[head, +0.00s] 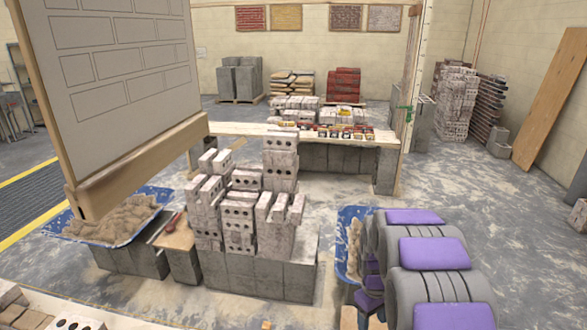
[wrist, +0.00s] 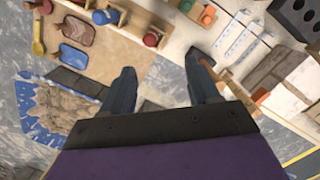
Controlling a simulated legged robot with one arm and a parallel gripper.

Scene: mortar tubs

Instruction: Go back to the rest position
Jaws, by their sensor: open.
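My gripper (wrist: 162,70) shows in the wrist view with its two dark fingers spread apart and nothing between them. My grey and purple arm fills the lower right of the head view, and the fingers cannot be made out there. A blue tub of mortar (head: 150,191) stands on grey blocks at the left. A second blue tub (head: 345,215) is partly hidden behind my arm. In the wrist view a blue tub (wrist: 25,100) with mortar lies left of the fingers, apart from them.
Stacked bricks (head: 238,218) stand on grey blocks mid-floor. A framed board (head: 115,50) rises at the left. A plank bench (head: 240,128) stands behind. In the wrist view, a wooden board (wrist: 108,55) holds trowels. Open floor (head: 470,210) lies to the right.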

